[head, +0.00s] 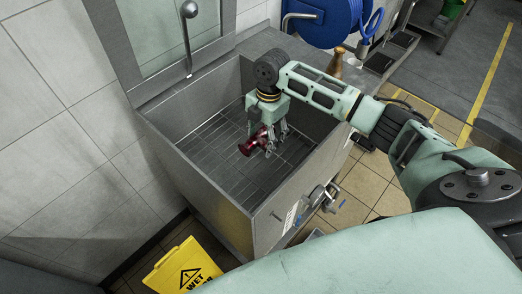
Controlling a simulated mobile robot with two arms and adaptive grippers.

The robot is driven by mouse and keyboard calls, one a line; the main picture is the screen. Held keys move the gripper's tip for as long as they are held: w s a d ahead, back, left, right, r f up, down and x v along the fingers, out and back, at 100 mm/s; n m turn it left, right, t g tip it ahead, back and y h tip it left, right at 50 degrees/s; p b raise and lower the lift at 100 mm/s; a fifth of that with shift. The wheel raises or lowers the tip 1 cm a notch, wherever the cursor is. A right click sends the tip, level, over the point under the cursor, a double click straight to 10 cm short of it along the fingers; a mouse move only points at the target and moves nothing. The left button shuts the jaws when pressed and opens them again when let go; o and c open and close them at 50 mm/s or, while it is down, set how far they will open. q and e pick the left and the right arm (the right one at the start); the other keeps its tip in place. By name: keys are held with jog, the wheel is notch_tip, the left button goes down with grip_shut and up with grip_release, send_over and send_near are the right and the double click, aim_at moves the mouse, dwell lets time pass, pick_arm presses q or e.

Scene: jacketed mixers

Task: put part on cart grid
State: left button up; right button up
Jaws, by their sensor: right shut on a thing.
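The part is a small dark red piece (247,148). My right gripper (270,145) reaches down into a grey metal basin and is shut on this part, which sticks out on the left of the fingers. A metal grid (215,143) of bars lies across the inside of the basin, below the gripper. I cannot tell whether the part touches the grid. The fingers hide some of the part. My left gripper is not in view.
The basin's walls (290,190) rise around the gripper, and a glass panel (165,35) stands behind it. A blue hose reel (322,22) and a brown bottle-shaped thing (336,62) are near the back right. A yellow wet-floor sign (183,266) stands in front.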

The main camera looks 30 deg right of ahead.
aim_at(265, 142)
jog(key=shift+s+a+f, duration=0.8)
jog(key=shift+s, duration=0.15)
jog(key=shift+f+p, duration=0.55)
jog(key=shift+f, duration=1.45)
jog(key=shift+f, duration=0.1)
jog(key=o, duration=1.6)
jog(key=shift+c, duration=0.2)
jog(key=r, duration=0.4)
jog(key=d+r, duration=0.1)
jog(key=r, duration=0.3)
jog(key=r+b, duration=0.1)
jog(key=r, duration=0.3)
jog(key=shift+w+d+r, duration=0.1)
jog(key=shift+w+d, duration=0.1)
